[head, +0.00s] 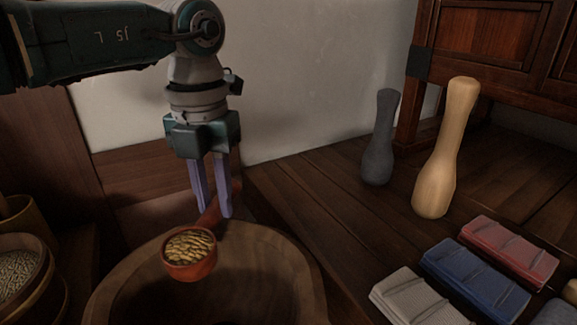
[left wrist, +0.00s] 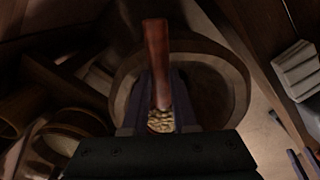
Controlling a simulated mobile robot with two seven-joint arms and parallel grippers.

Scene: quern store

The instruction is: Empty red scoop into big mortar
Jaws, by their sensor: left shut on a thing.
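The red scoop (head: 189,269) is full of yellowish grain (head: 190,245) and looks about level, its bowl in front of the handle. My left gripper (head: 212,212) points down and is shut on the scoop's handle. In the left wrist view the scoop's red handle (left wrist: 156,55) and the grain (left wrist: 161,121) show between the fingers. The big wooden mortar (head: 295,270) stands below. The scoop's bowl appears over the mortar's opening, left of its middle; the exact height cannot be told. The mortar's rim also shows in the left wrist view (left wrist: 238,85).
A grey pestle (head: 378,145) and a pale wooden pestle (head: 441,165) stand upright at the right. Red (head: 508,250), blue (head: 474,281) and grey (head: 417,299) folded cloths lie in front. A tub of grain (head: 18,270) stands at the left. A cabinet (head: 490,35) is behind.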

